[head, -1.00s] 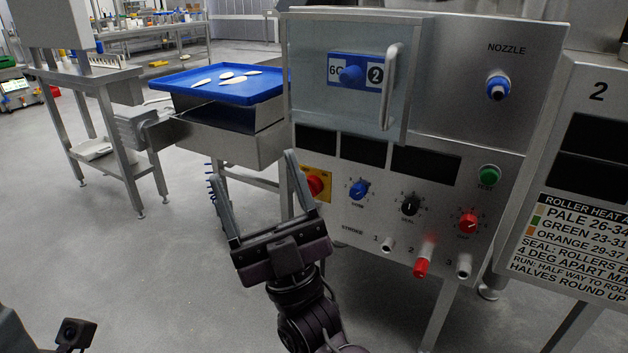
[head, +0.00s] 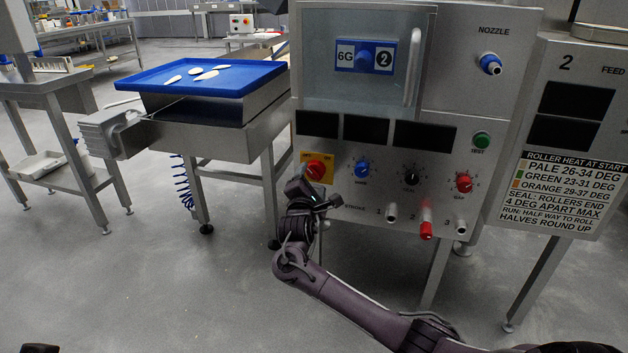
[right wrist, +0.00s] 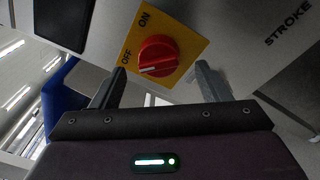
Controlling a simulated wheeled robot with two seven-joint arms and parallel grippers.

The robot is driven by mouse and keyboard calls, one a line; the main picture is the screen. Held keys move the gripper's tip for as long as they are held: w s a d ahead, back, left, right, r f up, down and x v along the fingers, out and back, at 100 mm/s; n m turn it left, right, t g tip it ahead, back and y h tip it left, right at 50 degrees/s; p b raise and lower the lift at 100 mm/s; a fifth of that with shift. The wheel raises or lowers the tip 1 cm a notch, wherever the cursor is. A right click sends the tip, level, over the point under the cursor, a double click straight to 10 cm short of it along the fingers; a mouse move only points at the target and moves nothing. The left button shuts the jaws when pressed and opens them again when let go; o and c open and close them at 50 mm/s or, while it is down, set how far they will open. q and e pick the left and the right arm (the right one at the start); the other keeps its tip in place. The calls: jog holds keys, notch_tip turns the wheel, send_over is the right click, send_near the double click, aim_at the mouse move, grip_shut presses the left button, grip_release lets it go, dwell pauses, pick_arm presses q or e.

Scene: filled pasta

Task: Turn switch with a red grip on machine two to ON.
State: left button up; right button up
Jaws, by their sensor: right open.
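The switch with a red grip (head: 316,168) sits on a yellow plate at the left of the machine's front panel. The machine's door carries a 2 label. In the right wrist view the red grip (right wrist: 158,55) is round with a white mark that points toward OFF; ON is printed on the plate's other side. My right gripper (head: 314,190) is just in front of and below the switch. In the right wrist view its open fingers (right wrist: 162,80) stand apart on either side of the grip, with nothing between them.
Blue, black and red knobs (head: 464,183) and a green button (head: 481,140) lie to the right on the panel. Numbered stroke pegs (head: 426,224) stick out below, one red. A blue tray (head: 150,78) is at the left. The floor in front is clear.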

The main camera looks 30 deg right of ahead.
aim_at(314, 175)
jog(key=shift+b+x, duration=0.6)
jog(key=shift+x, duration=1.25)
jog(key=shift+a, duration=0.1)
jog(key=c, duration=1)
